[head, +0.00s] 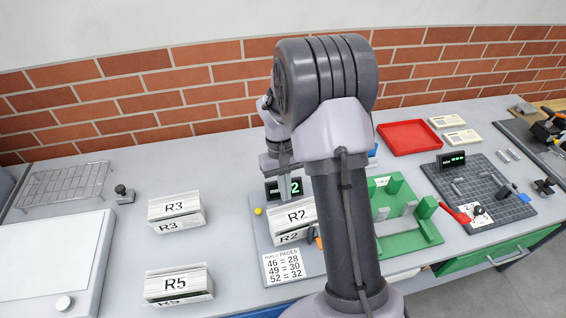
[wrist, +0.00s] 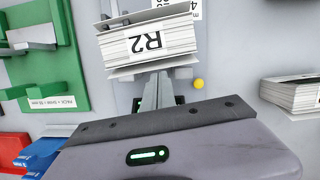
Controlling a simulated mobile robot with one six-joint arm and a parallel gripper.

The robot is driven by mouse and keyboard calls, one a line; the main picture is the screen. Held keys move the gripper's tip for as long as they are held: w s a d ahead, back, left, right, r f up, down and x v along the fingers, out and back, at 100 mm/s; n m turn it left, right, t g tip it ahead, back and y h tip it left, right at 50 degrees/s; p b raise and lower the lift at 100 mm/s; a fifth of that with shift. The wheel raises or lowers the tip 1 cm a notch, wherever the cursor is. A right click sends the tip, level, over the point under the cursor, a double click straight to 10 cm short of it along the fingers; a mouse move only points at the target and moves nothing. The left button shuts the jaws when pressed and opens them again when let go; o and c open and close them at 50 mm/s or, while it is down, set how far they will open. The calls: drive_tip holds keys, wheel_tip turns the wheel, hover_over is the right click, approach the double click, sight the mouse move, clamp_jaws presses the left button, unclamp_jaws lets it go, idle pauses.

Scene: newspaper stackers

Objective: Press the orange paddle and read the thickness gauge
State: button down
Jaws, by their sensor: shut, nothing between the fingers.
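The R2 newspaper stack (head: 291,219) sits on the grey gauge plate (head: 262,242); it also shows in the wrist view (wrist: 150,45). The thickness gauge's dark display (head: 296,187) stands behind the stack. My fingers cover part of its green reading; only a final 2 is clear. A small orange piece (head: 318,240), probably the paddle, shows at the stack's right front, mostly hidden by my arm. My gripper (head: 284,196) is shut and empty, in front of the display at the stack's back edge. Its fingertips (wrist: 158,74) show beside the stack; contact cannot be told.
A card (head: 283,267) lists 46 = 28, 49 = 30, 52 = 32. A yellow ball (head: 258,211) is left of the stack. Stacks R3 (head: 177,212) and R5 (head: 179,285) stand left. A green fixture (head: 408,235) and red tray (head: 407,138) are right.

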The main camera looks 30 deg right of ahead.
sight(297, 225)
drive_tip(key=p+v, duration=0.3)
drive_tip(key=v, duration=0.8)
drive_tip(key=f+t+b, duration=0.1)
drive_tip(key=f, duration=0.4)
drive_tip(key=s+d+f+m+t+b, duration=0.1)
drive_tip(key=f, duration=0.3)
drive_tip(key=d+f+b, duration=0.1)
drive_tip(key=f, duration=0.4)
drive_tip(key=shift+s+f+m+t, duration=0.3)
drive_tip(key=shift+m+t, duration=0.1)
drive_tip(key=s, duration=0.1)
drive_tip(key=s+a+b, duration=0.1)
drive_tip(key=s, duration=0.1)
drive_tip(key=shift+s+r, duration=0.15)
drive_tip(key=shift+s, duration=0.2)
drive_tip(key=shift+s, duration=0.1)
